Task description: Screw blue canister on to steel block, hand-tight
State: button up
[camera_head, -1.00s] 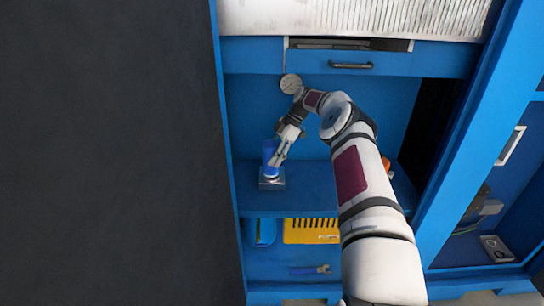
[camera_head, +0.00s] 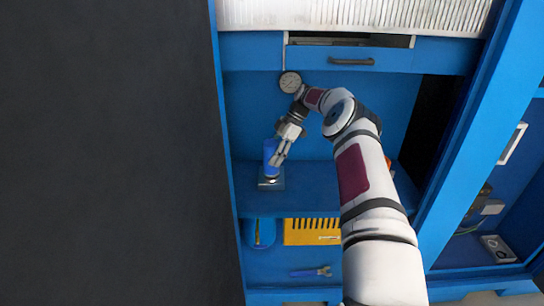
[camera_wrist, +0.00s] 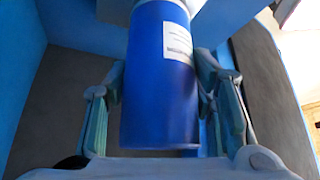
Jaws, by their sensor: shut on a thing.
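The blue canister (camera_head: 270,158) stands upright on the steel block (camera_head: 272,184), a small grey piece on the cabinet's shelf. My gripper (camera_head: 278,157) comes down from the upper right and is shut on the canister. In the wrist view the canister (camera_wrist: 160,95) lies between the two fingers, with a white label facing the camera. Its far end meets a pale grey part at the top edge of that view. I cannot tell how tightly the canister is seated; the joint is too small or cut off.
The blue shelf (camera_head: 315,188) is clear to the right of the block. A round gauge (camera_head: 290,82) is near my wrist. Above is a drawer with a dark handle (camera_head: 351,63). Below lie a yellow case (camera_head: 312,232) and a blue-handled tool (camera_head: 311,271). A dark panel borders the left.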

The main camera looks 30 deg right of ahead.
jog(key=shift+f+b, duration=0.4)
jog(key=shift+b, duration=0.1)
dwell(0.8)
